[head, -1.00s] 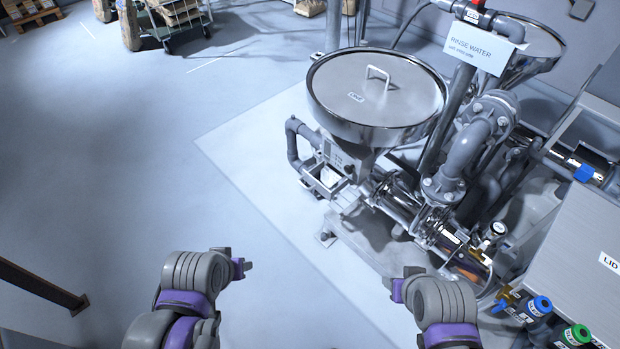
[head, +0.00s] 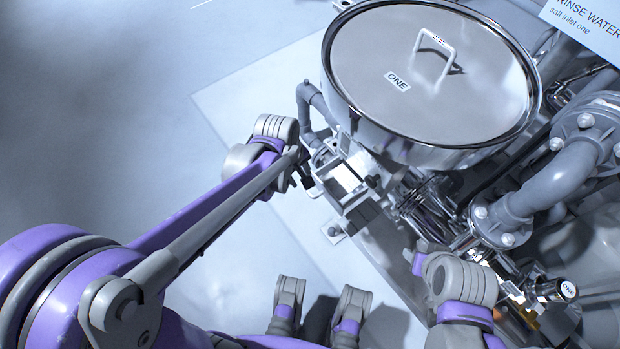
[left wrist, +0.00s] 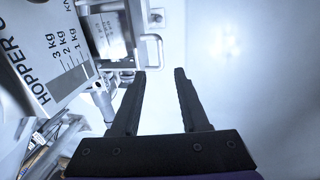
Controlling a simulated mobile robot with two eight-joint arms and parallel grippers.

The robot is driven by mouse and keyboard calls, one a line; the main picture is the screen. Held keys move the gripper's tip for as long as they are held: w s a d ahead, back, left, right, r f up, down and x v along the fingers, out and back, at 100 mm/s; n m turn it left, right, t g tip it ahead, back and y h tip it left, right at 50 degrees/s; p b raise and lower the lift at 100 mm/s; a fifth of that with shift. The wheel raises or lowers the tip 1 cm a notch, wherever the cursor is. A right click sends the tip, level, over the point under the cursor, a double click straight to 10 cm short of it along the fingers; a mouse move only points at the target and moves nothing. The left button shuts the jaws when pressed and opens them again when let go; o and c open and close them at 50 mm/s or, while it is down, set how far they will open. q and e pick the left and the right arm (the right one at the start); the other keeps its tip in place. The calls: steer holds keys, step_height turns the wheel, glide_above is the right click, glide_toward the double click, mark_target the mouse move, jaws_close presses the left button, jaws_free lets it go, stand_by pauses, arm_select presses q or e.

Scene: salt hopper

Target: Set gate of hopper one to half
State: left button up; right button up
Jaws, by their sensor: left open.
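Hopper one (head: 430,75) is a round steel hopper with a lid marked ONE. Below its rim is a metal outlet box (head: 345,180), which also shows in the left wrist view (left wrist: 108,35). A bar handle (left wrist: 152,50) stands out from its side there; it looks like the gate's pull, but its setting is not clear. A plate marked HOPPER with a kg scale (left wrist: 60,50) is beside it. My left gripper (head: 306,178) is close by the outlet box; in the left wrist view its fingers (left wrist: 160,73) are open and empty, the handle just beyond the tips. My right gripper (head: 416,258) is below the hopper, its fingers unclear.
Grey pipes with bolted flanges (head: 545,180) crowd the right side. A rinse water sign (head: 585,20) hangs at top right. A grey elbow pipe (head: 312,100) stands left of the hopper. The floor (head: 120,110) at the left is clear.

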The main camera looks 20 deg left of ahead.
mark_target(328, 190)
arm_select(q)
steer(key=f+b, duration=0.1)
steer(key=f, duration=0.2)
steer(key=w+f+b, duration=0.1)
steer(key=f, duration=0.2)
steer(key=d+f+b, duration=0.1)
steer(key=f, duration=0.2)
steer(key=shift+w+f, duration=0.15)
steer(key=shift+f, duration=0.1)
jaws_close()
stand_by(1.0)
